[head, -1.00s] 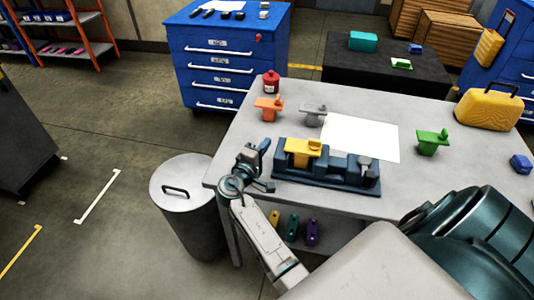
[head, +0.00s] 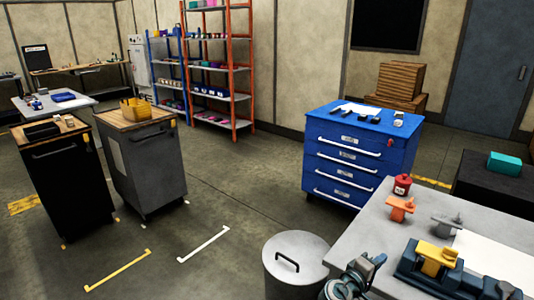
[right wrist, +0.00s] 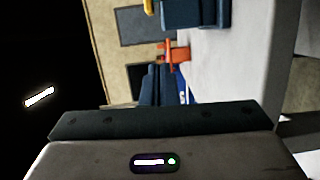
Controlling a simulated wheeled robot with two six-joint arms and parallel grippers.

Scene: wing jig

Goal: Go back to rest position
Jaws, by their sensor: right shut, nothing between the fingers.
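My right gripper (head: 372,266) is at the bottom of the head view, beside the left end of the dark blue jig and near the table's corner. It is shut and holds nothing. The jig (head: 408,268) lies on the grey table (head: 378,226) with a yellow piece (head: 436,258) on it. The right wrist view shows the scene turned sideways, with a dark blue part of the jig (right wrist: 195,14) at the top and an orange piece (right wrist: 178,52) below it. My left gripper is not in view.
An orange piece (head: 400,208), a grey piece (head: 446,224), a red canister (head: 402,186) and a white sheet (head: 500,262) are on the table. A lidded bin (head: 296,262) stands at its left. A blue drawer cabinet (head: 362,155) stands behind.

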